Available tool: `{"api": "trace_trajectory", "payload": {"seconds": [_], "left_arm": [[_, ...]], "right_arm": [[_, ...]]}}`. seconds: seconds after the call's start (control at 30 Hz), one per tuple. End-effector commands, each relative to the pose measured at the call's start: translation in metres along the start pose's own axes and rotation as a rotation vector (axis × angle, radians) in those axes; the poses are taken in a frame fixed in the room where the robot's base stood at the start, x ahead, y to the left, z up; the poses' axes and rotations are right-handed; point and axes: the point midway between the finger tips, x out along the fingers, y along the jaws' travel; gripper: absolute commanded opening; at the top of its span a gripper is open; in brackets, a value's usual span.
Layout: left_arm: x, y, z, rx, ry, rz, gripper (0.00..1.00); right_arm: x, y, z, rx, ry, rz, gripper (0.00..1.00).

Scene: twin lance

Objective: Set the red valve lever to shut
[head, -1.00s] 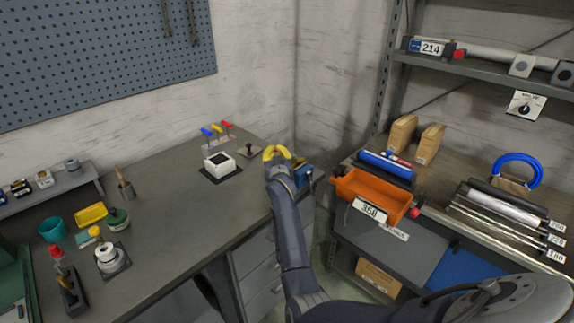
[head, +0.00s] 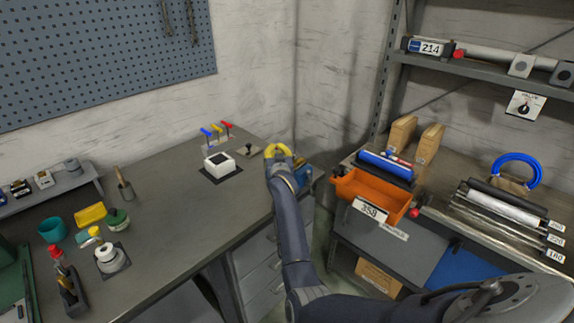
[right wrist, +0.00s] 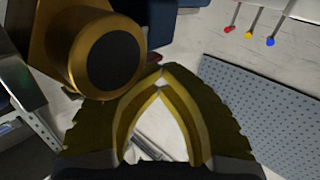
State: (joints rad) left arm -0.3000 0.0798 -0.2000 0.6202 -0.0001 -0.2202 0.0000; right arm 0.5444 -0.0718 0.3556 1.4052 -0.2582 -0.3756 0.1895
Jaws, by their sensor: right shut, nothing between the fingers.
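The red valve lever (head: 227,125) stands at the back of the grey workbench, at the right end of a row with a yellow lever (head: 217,128) and a blue lever (head: 206,132). Its exact angle is too small to tell. In the right wrist view the red lever (right wrist: 230,29) is at the top right, well apart from the fingers. My right gripper (head: 277,150) has yellow fingers. It is over the bench's right edge, to the right of and nearer than the levers. Its fingertips meet in the right wrist view (right wrist: 160,84), with nothing between them. My left gripper is not in view.
A white box with a dark top (head: 219,162) stands in front of the levers. A small plate with a dark knob (head: 249,150) lies between levers and gripper. A blue item (head: 303,174) is beside the gripper. An orange bin (head: 371,193) stands right. The bench's middle is clear.

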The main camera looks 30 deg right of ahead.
Motion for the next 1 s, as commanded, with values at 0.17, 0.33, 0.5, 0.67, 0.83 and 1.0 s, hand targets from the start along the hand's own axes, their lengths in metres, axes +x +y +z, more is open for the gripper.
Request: {"api": "trace_trajectory", "payload": {"seconds": [0.17, 0.33, 0.5, 0.67, 0.83, 1.0], "left_arm": [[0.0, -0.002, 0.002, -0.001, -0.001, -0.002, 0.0], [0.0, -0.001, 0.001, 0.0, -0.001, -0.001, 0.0], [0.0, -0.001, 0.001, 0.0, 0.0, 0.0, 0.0], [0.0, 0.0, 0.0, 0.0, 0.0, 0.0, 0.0], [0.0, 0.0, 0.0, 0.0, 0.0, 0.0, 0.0], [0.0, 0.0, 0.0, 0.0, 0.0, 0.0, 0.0]], "right_arm": [[-0.001, 0.003, -0.002, -0.002, 0.003, 0.004, 0.0], [-0.014, 0.003, 0.0, -0.002, 0.002, 0.003, 0.0], [-0.041, 0.002, 0.0, -0.002, 0.001, 0.002, 0.0], [-0.068, 0.001, 0.0, -0.001, 0.001, 0.001, 0.0], [-0.094, 0.0, 0.0, 0.0, 0.0, 0.0, 0.0], [-0.111, 0.0, -0.001, 0.0, 0.001, 0.0, 0.0]]}}
